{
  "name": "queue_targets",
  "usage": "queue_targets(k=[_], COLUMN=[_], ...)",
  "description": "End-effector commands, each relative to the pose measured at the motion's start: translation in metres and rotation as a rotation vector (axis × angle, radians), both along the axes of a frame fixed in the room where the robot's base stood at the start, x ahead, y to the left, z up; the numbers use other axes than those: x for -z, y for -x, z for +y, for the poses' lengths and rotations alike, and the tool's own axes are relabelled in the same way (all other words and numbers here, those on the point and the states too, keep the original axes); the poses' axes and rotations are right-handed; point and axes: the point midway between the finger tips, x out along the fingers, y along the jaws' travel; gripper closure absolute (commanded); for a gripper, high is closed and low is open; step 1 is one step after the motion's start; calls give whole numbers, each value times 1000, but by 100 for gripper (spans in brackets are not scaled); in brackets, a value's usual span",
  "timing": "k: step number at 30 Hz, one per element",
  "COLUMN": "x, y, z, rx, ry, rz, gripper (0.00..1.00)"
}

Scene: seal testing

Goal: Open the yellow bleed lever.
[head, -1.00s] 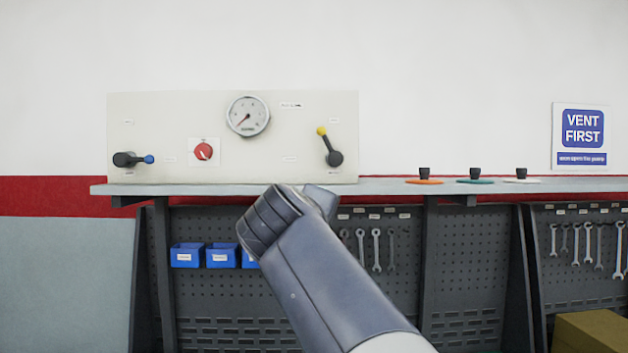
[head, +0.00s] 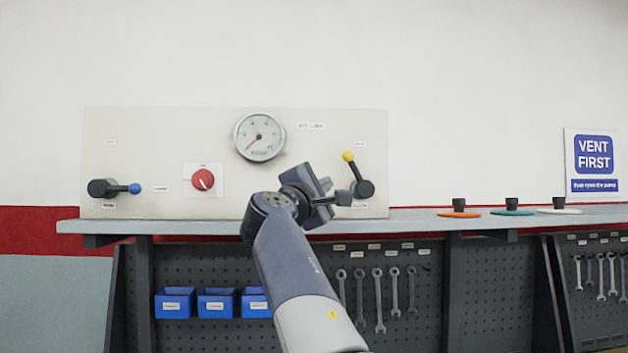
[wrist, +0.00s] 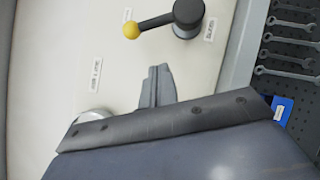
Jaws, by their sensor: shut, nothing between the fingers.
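The yellow bleed lever (head: 356,171) is on the right side of the pale panel (head: 130,140). Its dark arm points up and slightly left from a black hub, with a yellow ball at the tip. In the wrist view the lever (wrist: 160,22) lies near the top, its ball to the left of the hub. My gripper (head: 340,198) is just left of the lever's hub in the head view. It is shut and empty.
A blue-tipped lever (head: 115,188), a red knob (head: 203,180) and a round gauge (head: 260,137) are on the same panel. The shelf (head: 420,220) below carries several coloured discs with black knobs at the right. Blue bins (head: 217,303) and wrenches (head: 378,300) hang underneath.

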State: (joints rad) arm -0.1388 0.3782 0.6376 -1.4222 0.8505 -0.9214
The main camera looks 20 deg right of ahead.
Motion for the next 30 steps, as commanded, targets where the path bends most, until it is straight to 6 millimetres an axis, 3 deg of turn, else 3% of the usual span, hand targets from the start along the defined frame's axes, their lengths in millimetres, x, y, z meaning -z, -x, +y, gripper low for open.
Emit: queue_targets(k=[3, 11, 30], x=[-11, -22, -24], y=[-16, -14, -14], z=[-17, -45, -48], rx=[3, 1, -2], ry=[0, -1, 0], rz=[-1, -1, -1], gripper=[100, 100, 100])
